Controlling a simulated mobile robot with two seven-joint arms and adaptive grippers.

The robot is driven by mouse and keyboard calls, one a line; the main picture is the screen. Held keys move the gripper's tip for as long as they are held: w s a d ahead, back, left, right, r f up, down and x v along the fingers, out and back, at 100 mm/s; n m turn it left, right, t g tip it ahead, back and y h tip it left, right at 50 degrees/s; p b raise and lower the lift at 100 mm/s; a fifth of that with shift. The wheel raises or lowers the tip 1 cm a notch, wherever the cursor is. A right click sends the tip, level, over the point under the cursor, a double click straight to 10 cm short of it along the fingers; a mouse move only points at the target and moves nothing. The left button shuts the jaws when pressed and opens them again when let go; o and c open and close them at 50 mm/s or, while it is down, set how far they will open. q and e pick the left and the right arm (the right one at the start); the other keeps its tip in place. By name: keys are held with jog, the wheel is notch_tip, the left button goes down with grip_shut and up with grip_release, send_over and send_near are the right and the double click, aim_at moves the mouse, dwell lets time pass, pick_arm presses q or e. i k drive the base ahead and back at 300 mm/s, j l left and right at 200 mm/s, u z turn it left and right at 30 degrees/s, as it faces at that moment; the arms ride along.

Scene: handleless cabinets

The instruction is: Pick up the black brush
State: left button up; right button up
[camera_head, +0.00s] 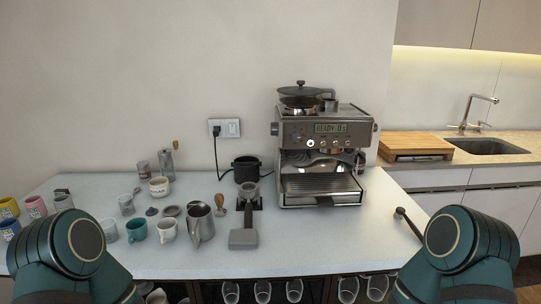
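A thin black tool with a rounded end, which looks like the black brush (409,223), lies near the right end of the pale countertop (330,235). It is partly hidden behind my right arm or close beside it. Dark green links of both my arms show at the lower left and lower right. Neither gripper is in the picture, so I see nothing held.
A steel espresso machine (322,160) stands at the back right of the counter. A steel pitcher (201,225), a portafilter (243,238), a black knock box (246,170) and several cups stand left of it. The counter before the machine is clear.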

aim_at(400, 214)
jog(key=z, duration=1.05)
jog(key=i+z, duration=0.7)
jog(key=k, duration=0.05)
